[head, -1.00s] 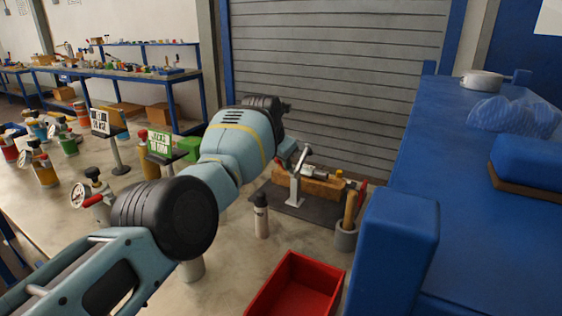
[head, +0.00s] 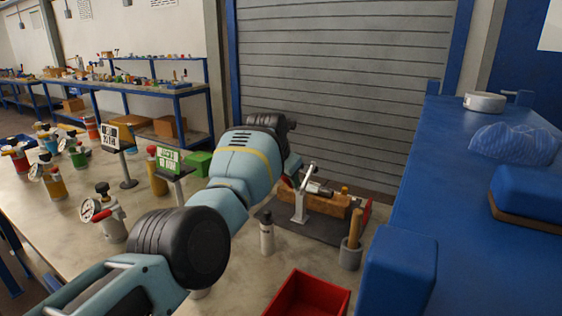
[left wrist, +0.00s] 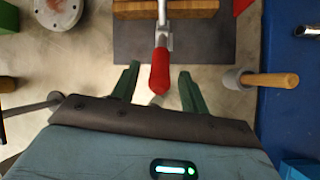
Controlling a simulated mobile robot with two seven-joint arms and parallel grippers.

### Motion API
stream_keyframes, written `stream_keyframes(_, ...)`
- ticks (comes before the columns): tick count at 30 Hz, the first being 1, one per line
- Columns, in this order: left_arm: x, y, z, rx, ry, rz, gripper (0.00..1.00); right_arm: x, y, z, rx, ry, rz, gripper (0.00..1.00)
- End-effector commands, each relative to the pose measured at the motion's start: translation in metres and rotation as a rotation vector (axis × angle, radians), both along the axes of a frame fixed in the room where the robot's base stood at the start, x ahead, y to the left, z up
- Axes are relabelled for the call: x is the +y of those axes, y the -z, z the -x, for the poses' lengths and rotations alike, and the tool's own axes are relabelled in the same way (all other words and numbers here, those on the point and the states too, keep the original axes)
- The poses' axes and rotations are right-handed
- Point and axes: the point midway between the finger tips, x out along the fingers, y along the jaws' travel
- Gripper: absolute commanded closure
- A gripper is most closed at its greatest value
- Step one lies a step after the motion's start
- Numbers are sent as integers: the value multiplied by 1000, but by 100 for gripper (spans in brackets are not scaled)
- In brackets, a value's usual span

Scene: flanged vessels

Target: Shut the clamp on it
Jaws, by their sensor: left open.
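The clamp (head: 301,207) is a pale metal toggle clamp on a dark base plate (head: 272,228), beside a wooden block (head: 332,206). In the head view its lever stands raised and tilted. In the left wrist view its red handle (left wrist: 160,72) points toward me and shows between the open green fingers of my left gripper (left wrist: 159,78), with gaps on both sides. Whether it lies at finger depth is unclear. In the head view my arm mostly hides the left gripper (head: 292,166). A grey metal part (head: 318,188) lies at the block. My right gripper is out of view.
A cup with a wooden-handled tool (head: 351,252) and a red bin (head: 308,294) stand in front of the base plate. A small white bottle (head: 266,236) stands left of them. Flanged vessels and signs fill the table's left side. A blue surface (head: 470,230) bounds the right.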

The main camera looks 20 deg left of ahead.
Motion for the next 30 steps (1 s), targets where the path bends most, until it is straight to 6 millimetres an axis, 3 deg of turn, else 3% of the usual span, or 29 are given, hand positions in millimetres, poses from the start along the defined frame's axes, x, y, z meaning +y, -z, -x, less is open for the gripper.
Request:
stream_keyframes(4, 1, -20, 8, -8, -2, 1, 55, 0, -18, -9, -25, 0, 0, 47)
stream_keyframes(15, 3, -47, 28, -4, -2, 1, 55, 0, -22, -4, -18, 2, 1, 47)
stream_keyframes(30, 4, -55, 36, 0, -1, 1, 55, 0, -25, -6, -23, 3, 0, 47)
